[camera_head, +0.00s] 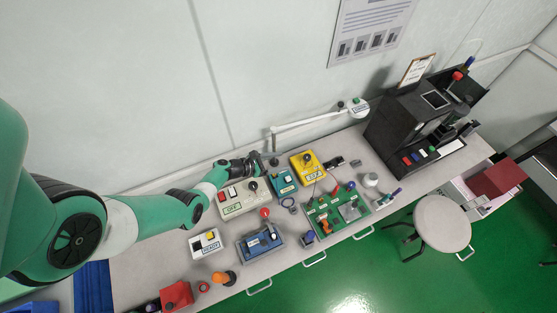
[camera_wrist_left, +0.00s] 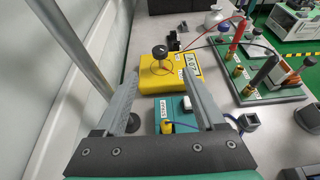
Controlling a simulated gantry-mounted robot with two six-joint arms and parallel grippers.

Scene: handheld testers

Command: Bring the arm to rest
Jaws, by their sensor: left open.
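My left arm reaches in from the left in the head view. Its gripper (camera_head: 256,164) is over the back of the bench, above and behind the cream tester (camera_head: 232,208). In the left wrist view the gripper (camera_wrist_left: 158,78) is open, and nothing shows between its fingers. A teal tester (camera_head: 284,183) and a yellow tester (camera_head: 308,167) stand to the right of the gripper. In the wrist view the yellow tester (camera_wrist_left: 155,72) lies ahead, beyond the fingertips, with the teal tester (camera_wrist_left: 178,113) nearer. My right gripper is not in view.
A green board (camera_head: 325,228) with several probes, a blue tester (camera_head: 258,246) and a white box (camera_head: 205,244) crowd the bench. A red box (camera_head: 177,295) sits at the front left. A lamp (camera_head: 310,121) and a black machine (camera_head: 397,125) stand at the back. A stool (camera_head: 442,222) stands in front.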

